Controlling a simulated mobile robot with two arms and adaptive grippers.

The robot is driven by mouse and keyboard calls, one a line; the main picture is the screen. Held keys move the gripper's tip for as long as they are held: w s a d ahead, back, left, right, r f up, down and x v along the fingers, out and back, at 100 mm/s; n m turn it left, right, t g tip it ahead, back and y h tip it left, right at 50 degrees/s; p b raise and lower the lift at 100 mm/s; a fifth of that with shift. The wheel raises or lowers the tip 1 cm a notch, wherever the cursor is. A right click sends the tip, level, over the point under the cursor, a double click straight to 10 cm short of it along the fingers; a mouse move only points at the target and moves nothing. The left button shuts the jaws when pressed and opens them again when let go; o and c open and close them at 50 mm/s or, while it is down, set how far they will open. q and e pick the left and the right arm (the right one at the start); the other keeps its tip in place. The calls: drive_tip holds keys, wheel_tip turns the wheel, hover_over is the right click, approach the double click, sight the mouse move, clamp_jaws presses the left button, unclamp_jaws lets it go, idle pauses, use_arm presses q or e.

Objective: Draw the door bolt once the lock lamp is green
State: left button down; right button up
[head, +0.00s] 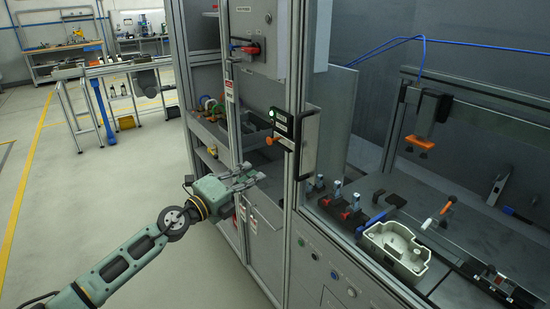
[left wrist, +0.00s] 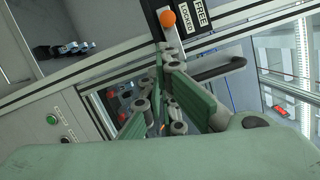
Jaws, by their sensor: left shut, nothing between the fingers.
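The door bolt's orange knob (head: 270,141) sits by a dark lock housing (head: 307,143) on the cabinet's upright post. In the left wrist view the knob (left wrist: 168,18) is at the top, beside a plate (left wrist: 190,17) reading FREE and LOCKED. My right gripper is out of view.
A red-handled switch (head: 249,48) is on the panel above. Shelves with bins stand behind my gripper. The floor at left is clear.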

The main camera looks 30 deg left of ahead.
use_arm(q)
drive_tip(key=r, duration=0.1)
drive_tip(key=p, duration=0.1)
approach(280, 142)
drive_tip(key=w+d, duration=0.3)
drive_tip(key=d, duration=0.1)
drive_tip(key=shift+f, duration=0.45)
drive_tip(key=a+b, duration=0.1)
drive_tip(key=w+a+b, duration=0.1)
drive_tip(key=a, duration=0.1)
drive_tip(key=a+b, duration=0.1)
drive_tip(key=b, duration=0.1)
drive_tip(key=shift+w+a+r, duration=0.15)
drive_tip(key=shift+w+a, duration=0.05)
drive_tip(key=shift+w, duration=0.2)
drive_tip(key=shift+a, duration=0.1)
